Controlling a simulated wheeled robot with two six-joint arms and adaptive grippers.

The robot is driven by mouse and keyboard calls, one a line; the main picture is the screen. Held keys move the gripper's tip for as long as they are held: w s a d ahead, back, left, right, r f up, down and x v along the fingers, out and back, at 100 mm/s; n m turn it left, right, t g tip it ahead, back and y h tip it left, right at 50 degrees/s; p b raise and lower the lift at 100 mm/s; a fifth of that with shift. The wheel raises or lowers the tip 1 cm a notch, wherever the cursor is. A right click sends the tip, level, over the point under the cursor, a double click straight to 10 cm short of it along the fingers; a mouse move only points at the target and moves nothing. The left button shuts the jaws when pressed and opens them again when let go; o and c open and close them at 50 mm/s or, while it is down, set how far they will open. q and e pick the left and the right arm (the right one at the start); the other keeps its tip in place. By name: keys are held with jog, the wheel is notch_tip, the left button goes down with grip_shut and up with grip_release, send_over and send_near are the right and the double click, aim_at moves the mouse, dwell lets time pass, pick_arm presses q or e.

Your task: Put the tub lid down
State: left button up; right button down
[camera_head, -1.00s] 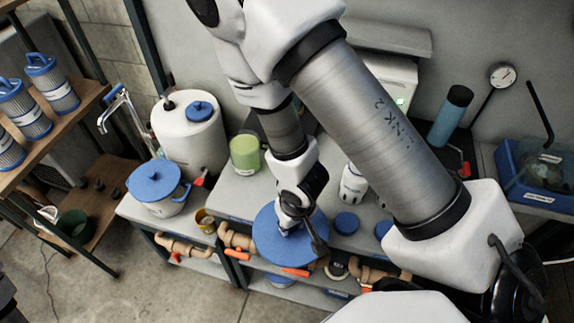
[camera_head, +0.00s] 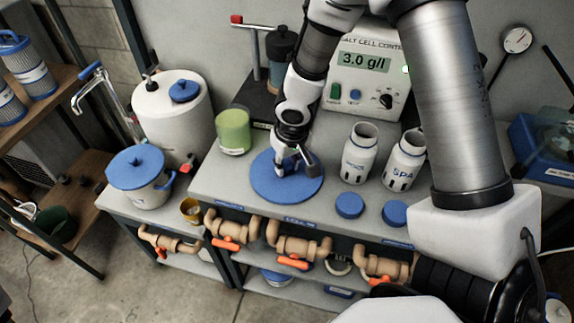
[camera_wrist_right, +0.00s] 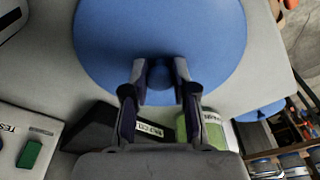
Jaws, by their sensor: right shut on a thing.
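The tub lid (camera_head: 262,186) is a wide round blue disc with a small knob in its middle. It lies flat at the grey worktop (camera_head: 220,182); I cannot tell whether it touches or hovers just above. My right gripper (camera_head: 291,166) points down and is shut on the lid's knob. In the right wrist view the knob sits between the fingertips (camera_wrist_right: 160,77) and the lid (camera_wrist_right: 200,35) spreads around it. My left gripper is not in view.
A green jar (camera_head: 234,132) stands left of the lid. Two white bottles (camera_head: 359,153) and two blue caps (camera_head: 350,205) are to its right. A controller box (camera_head: 368,75) stands behind. A blue-lidded pot (camera_head: 148,196) is at the left. Pipes with orange valves (camera_head: 293,263) run below the front edge.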

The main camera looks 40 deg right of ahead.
jog(key=shift+s+d+f, duration=0.1)
jog(key=c, duration=1.1)
grip_release()
jog(key=shift+o, duration=0.9)
